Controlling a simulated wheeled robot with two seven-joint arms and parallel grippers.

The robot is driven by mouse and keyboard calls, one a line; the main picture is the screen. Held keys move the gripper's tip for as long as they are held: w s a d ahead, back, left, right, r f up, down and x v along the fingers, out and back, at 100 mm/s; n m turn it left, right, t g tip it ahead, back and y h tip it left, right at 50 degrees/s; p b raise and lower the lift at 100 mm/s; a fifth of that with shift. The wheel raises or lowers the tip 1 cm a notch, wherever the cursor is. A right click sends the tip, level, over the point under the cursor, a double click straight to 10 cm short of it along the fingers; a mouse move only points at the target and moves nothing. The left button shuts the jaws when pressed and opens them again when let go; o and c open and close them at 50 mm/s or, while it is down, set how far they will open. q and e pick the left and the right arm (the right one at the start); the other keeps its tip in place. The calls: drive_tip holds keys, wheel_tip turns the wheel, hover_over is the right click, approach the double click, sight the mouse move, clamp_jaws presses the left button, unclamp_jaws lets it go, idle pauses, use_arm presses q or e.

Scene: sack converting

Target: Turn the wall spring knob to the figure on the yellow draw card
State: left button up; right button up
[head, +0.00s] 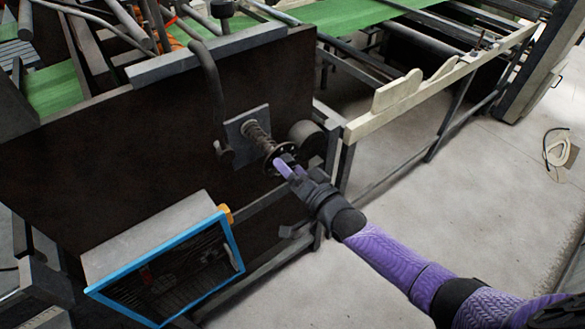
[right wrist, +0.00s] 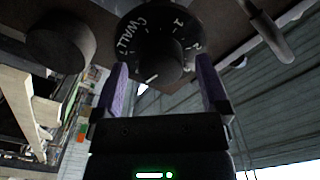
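The wall spring knob (right wrist: 160,62) is a black round knob on a black dial plate with white lettering "WALL" and figures, some too blurred to read. A white pointer mark shows at its lower left edge. In the head view the dial (head: 272,160) sits at the end of a coiled spring on a grey bracket. My right gripper (right wrist: 162,82) is open, its purple fingers on either side of the knob with gaps showing. In the head view the right gripper (head: 284,168) reaches the dial from the lower right. I cannot make out a yellow draw card. My left gripper is not in view.
A grey roller (head: 306,137) stands just right of the dial. A blue-framed box (head: 155,232) with an orange corner piece (head: 225,214) stands below left. A dark machine panel (head: 130,140) is behind. The concrete floor (head: 430,210) at right is mostly clear.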

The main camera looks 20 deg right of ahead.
drive_tip(key=p+v, duration=0.1)
drive_tip(key=v, duration=0.9)
drive_tip(key=s+d+f+n+g+h+b, duration=0.1)
drive_tip(key=s+f+g+b, duration=0.15)
drive_tip(key=f, duration=0.65)
drive_tip(key=s+d+f+n+g+h+b, duration=0.1)
drive_tip(key=s+f+g+h+b, duration=0.2)
drive_tip(key=f, duration=0.6)
drive_tip(key=s+d+f+n+g+b, duration=0.1)
drive_tip(key=s+f+b, duration=0.25)
drive_tip(key=f, duration=0.65)
drive_tip(key=s+a+f+n+g+h+b, duration=0.1)
drive_tip(key=s+f+g+b, duration=0.3)
drive_tip(key=s+f, duration=0.6)
drive_tip(key=s+a+f+n+g+h+b, duration=0.1)
drive_tip(key=s+f+n+g+b, duration=0.3)
drive_tip(key=s+f, duration=0.6)
drive_tip(key=s+g, duration=0.2)
drive_tip(key=s, duration=0.2)
drive_tip(key=shift+s+b, duration=0.25)
drive_tip(key=shift+b, duration=0.1)
drive_tip(key=shift+f, duration=0.1)
